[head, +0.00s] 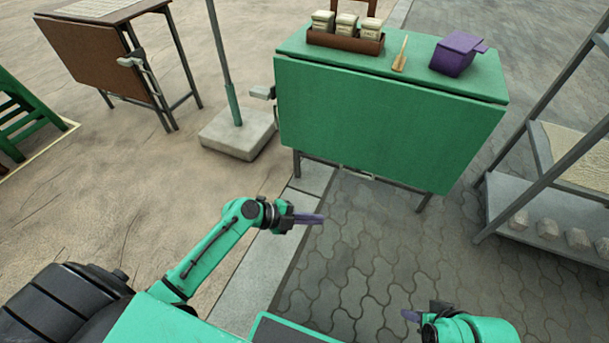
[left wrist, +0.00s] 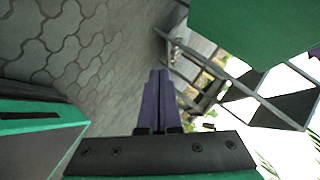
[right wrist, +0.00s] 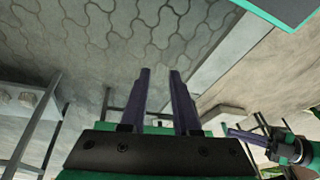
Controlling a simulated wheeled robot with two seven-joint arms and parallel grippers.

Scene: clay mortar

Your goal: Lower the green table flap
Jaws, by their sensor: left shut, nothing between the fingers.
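The green table (head: 420,62) stands at the top right of the head view. Its green flap (head: 385,120) hangs down along the front, below a dark gap at the top's edge. A small pale piece (head: 358,173) shows at the flap's lower edge. A pale grey bracket (head: 262,92) sticks out at the table's left side. My left gripper (head: 318,219) is shut and empty, in front of and below the flap, apart from it. Its purple fingers lie together in the left wrist view (left wrist: 158,95). My right gripper (head: 410,316) is low; its fingers are parted and empty in the right wrist view (right wrist: 160,95).
A brown tray (head: 345,40) with jars, a wooden tool (head: 401,54) and a purple box (head: 458,53) rest on the tabletop. A pole in a concrete base (head: 238,133) stands left. A brown-flapped table (head: 85,50) is further left. A metal shelf (head: 560,215) stands right.

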